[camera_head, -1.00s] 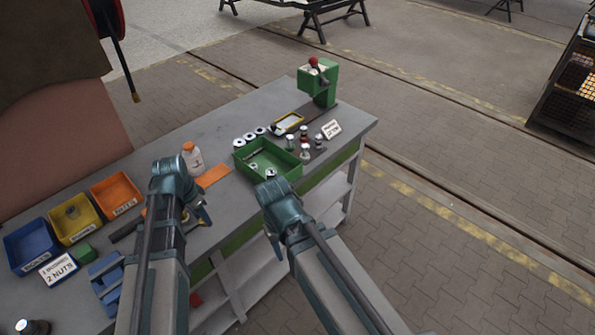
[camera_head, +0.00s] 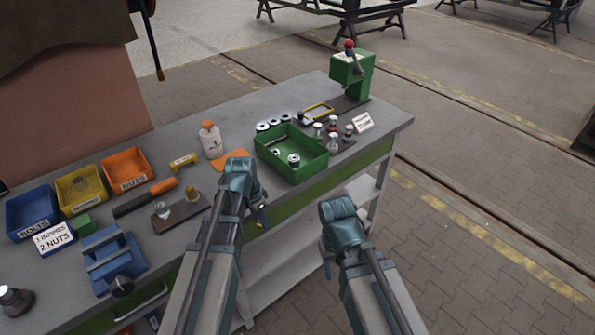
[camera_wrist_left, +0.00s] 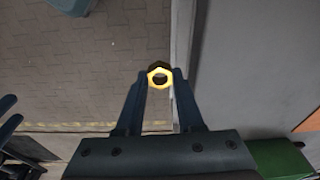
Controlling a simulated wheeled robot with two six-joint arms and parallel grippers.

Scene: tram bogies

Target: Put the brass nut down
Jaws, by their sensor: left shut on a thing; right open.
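The brass nut (camera_wrist_left: 160,76) is a yellow hexagonal ring, held between the fingertips of my left gripper (camera_wrist_left: 160,82) in the left wrist view. In the head view my left gripper (camera_head: 259,213) is at the bench's front edge, in front of the green tray (camera_head: 312,168), with a speck of the yellow nut (camera_head: 260,225) at its tips. In the wrist view the nut appears over the floor, just beside the bench edge. My right gripper (camera_head: 328,262) is open, pointing down off the bench front; its fingers are mostly hidden. The green tray holds a round metal bushing (camera_head: 294,159) and a small part.
On the grey bench (camera_head: 190,140) stand blue, yellow and orange bins (camera_head: 127,168), a blue fixture (camera_head: 112,252), a white bottle (camera_head: 210,142) and a green press (camera_head: 352,75). Small bottles (camera_head: 333,138) crowd the tray's right side. Bare bench shows in front of the orange mat.

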